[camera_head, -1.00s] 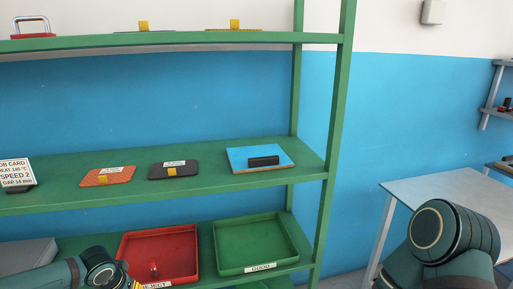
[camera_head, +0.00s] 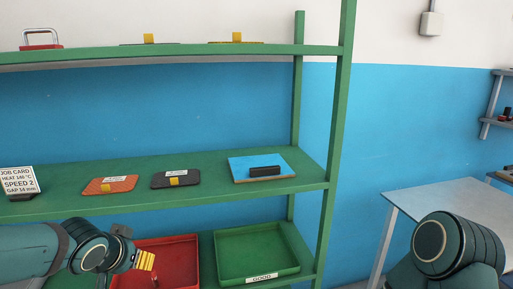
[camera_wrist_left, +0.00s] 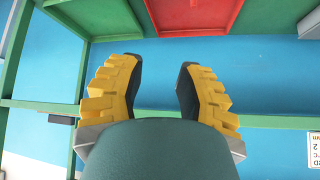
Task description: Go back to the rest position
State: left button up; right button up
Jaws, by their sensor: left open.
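My left gripper (camera_head: 146,260) comes in from the left in the head view, in front of the red tray (camera_head: 185,252) on the low shelf. Its yellow ribbed fingers (camera_wrist_left: 160,92) stand apart in the left wrist view, with nothing between them. The red tray also shows at the top of the wrist view (camera_wrist_left: 195,14). Of my right arm only a dark green rounded link (camera_head: 455,245) shows at the lower right; the right gripper is out of the picture.
The green shelf rack holds a green tray (camera_head: 258,250), a blue board (camera_head: 245,165), an orange pad (camera_head: 110,185), a dark pad (camera_head: 176,179) and a job card (camera_head: 18,181). A rack post (camera_head: 333,150) stands between my arms. A pale table (camera_head: 450,198) is at the right.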

pick_arm(q)
jog(key=s+d+f+g, duration=0.1)
jog(key=d+f, duration=0.3)
jog(key=f, duration=0.2)
jog(key=d+f+g, duration=0.1)
jog(key=d+f, duration=0.2)
jog(key=f, duration=0.3)
jog(key=s+d+f+n+g+h, duration=0.1)
jog(key=s+d+f, duration=0.4)
jog(key=f, duration=0.5)
jog(key=s+d+f+n+g+h, duration=0.1)
jog(key=s+d+f+g+h, duration=0.1)
jog(key=s+d+f, duration=0.3)
jog(key=s+f+g, duration=0.1)
jog(key=s+f, duration=0.2)
jog(key=f, duration=0.3)
jog(key=shift+s+d+n+h, duration=0.2)
jog(key=shift+d+n+h, duration=0.1)
jog(key=shift+n, duration=0.1)
